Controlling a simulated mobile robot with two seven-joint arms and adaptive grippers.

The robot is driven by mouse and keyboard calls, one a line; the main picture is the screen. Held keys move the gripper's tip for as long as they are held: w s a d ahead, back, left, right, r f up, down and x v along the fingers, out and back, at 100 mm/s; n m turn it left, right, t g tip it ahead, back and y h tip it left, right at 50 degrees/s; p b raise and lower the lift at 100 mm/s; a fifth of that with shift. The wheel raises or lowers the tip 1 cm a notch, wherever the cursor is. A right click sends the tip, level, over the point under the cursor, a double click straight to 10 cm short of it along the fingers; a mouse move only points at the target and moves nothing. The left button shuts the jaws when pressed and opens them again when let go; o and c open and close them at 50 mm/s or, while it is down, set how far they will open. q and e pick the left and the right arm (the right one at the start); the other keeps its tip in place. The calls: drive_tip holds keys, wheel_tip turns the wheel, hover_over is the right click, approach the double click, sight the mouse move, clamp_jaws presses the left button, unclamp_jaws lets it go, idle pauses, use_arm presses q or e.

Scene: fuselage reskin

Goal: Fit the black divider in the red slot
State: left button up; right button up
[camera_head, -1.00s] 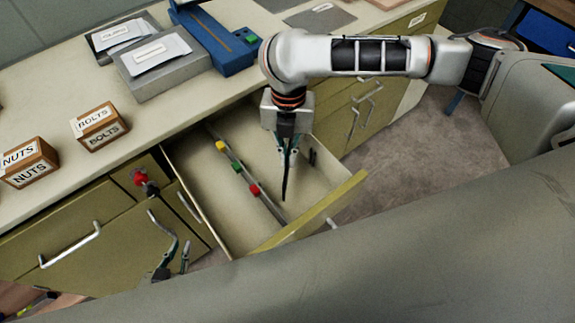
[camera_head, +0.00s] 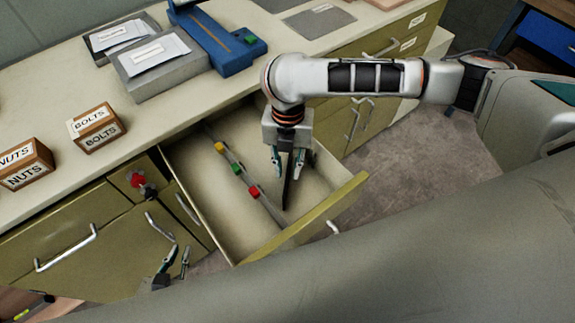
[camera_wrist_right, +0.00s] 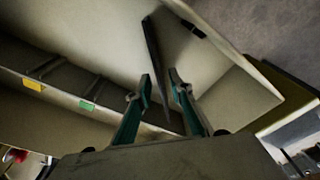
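The black divider (camera_head: 287,192) is a thin dark strip inside the open drawer (camera_head: 222,224), right of the red tab (camera_head: 253,192). The red tab sits on a rail along the drawer, with a green tab (camera_head: 237,169) and a yellow tab (camera_head: 219,147) farther back. My right gripper (camera_head: 287,168) points down over the drawer. In the right wrist view its fingers (camera_wrist_right: 160,82) stand apart, with the divider (camera_wrist_right: 153,48) running between them and a gap showing. Whether the divider touches the drawer floor is unclear. My left gripper (camera_head: 176,260) is open and empty before the cabinet.
The drawer's front panel (camera_head: 310,217) and side walls bound the space. The counter holds a bolts box (camera_head: 97,127), a nuts box (camera_head: 26,164), grey trays (camera_head: 160,75) and a blue device (camera_head: 225,45). A red knob (camera_head: 138,180) projects left of the drawer.

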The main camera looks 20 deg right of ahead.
wheel_tip(320, 180, up, 12)
drive_tip(key=w+p, duration=0.1)
drive_tip(key=p, duration=0.1)
drive_tip(key=shift+w+d+p, duration=0.15)
drive_tip(key=shift+d+p, duration=0.1)
drive_tip(key=shift+p, duration=0.1)
drive_tip(key=shift+r, duration=0.1)
idle(0.3)
